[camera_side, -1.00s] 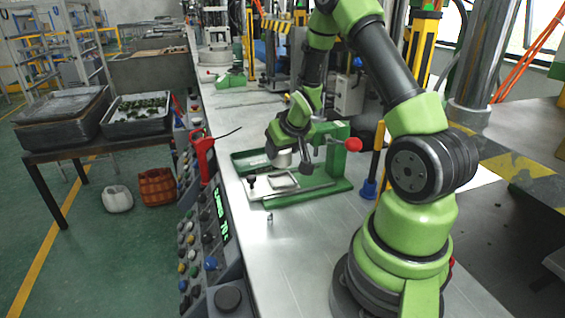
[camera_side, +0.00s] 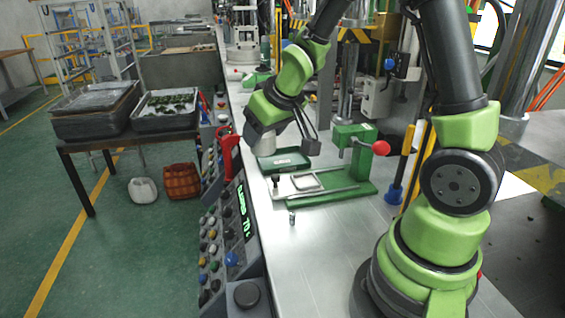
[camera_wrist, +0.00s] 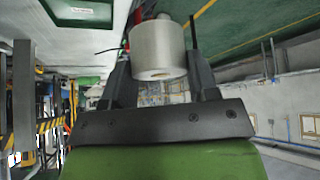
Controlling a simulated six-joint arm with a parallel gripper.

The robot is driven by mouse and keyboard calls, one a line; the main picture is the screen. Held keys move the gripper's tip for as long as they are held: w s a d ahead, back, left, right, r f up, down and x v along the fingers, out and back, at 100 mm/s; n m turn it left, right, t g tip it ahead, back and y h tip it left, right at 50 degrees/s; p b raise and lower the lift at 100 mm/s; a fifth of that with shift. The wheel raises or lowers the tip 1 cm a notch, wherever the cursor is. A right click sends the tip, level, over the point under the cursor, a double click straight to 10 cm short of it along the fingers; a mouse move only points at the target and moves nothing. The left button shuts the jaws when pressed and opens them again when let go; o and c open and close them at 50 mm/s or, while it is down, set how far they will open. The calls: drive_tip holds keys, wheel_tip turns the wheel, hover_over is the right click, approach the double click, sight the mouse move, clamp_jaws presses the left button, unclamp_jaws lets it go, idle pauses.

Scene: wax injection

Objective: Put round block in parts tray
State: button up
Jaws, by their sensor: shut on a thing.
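The round block (camera_wrist: 158,50) is a pale grey-white cylinder with a small mark in its end face. In the wrist view it sits between the two dark fingers of my gripper (camera_wrist: 160,68), which is shut on it.
A green clamp fixture (camera_side: 335,196) with a pale square frame and a red knob (camera_side: 381,148) stands right in front of the tray. A small metal pin (camera_side: 292,217) stands on the bench nearer the camera. The control panel (camera_side: 227,225) borders the bench's left edge.

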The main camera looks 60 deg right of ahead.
drive_tip(key=a+r+n, duration=0.1)
drive_tip(key=a, duration=0.2)
drive_tip(key=m+h, duration=0.2)
drive_tip(key=m, duration=0.3)
hover_over(279, 158)
drive_tip(key=s+a, duration=0.2)
wheel_tip(279, 158, down, 8)
drive_tip(key=shift+g, duration=0.4)
drive_tip(key=f, duration=0.5)
drive_tip(key=shift+s+d, duration=0.2)
drive_tip(key=shift+s, duration=0.05)
drive_tip(key=shift+f, duration=2.4)
drive_tip(key=shift+f, duration=0.1)
drive_tip(key=o, duration=1)
drive_tip(key=shift+f, duration=0.1)
